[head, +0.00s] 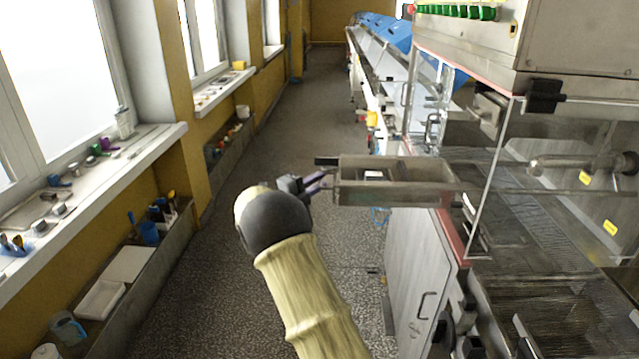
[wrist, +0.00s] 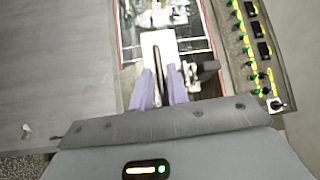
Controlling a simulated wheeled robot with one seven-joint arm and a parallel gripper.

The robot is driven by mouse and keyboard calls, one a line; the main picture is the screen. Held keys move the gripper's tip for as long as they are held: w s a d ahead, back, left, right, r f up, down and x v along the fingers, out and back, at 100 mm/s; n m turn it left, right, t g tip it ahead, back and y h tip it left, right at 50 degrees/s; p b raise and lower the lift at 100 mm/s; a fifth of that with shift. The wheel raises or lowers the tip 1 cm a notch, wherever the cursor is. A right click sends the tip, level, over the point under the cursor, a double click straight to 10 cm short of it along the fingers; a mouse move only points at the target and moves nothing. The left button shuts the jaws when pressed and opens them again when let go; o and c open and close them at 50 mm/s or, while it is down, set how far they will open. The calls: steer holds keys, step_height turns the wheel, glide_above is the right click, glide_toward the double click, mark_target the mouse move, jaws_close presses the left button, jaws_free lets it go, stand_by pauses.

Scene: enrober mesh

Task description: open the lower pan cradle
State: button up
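A grey open-topped box, which looks like the pan cradle (head: 395,190), sticks out from the left side of the machine in the head view. I cannot tell if it is the lower one. A dark bar (head: 326,161) juts from its left end. My gripper (head: 318,182) is beside that end, pointing right, and touching cannot be told. In the wrist view my gripper (wrist: 162,75) has its two purple fingers apart. A pale panel (wrist: 158,45) with a thin dark bar lies ahead, the bar in line with the gap. No grip on it shows.
The machine (head: 425,265) with clear panels stands on the right, a conveyor line behind it. A windowsill (head: 100,165) with small tools and a lower ledge (head: 125,262) run along the left wall. The speckled aisle floor (head: 300,120) between is clear.

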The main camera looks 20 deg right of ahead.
steer(key=b+v, duration=0.3)
steer(key=v, duration=1.4)
steer(key=shift+r, duration=0.1)
